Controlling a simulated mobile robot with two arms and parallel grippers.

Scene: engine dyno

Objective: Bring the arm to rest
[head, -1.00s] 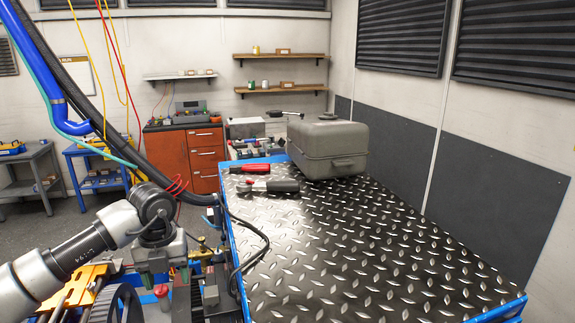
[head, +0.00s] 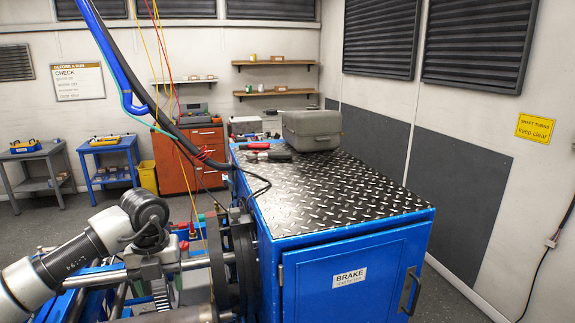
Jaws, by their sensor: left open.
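My left arm comes in from the lower left, grey and white with a dark wrist joint. My left gripper (head: 160,270) hangs below that wrist, open, over the engine rig (head: 222,262) just left of the blue brake cabinet (head: 345,275). Its fingertips are hard to make out against the rig parts, and I see nothing held in it. My right arm and right gripper are not in view.
The cabinet's tread-plate top (head: 345,195) carries a grey case (head: 311,130) and red-and-black hand tools (head: 268,154) at its far end. A blue boom (head: 120,60) with hanging cables crosses above the rig. Floor at right is clear.

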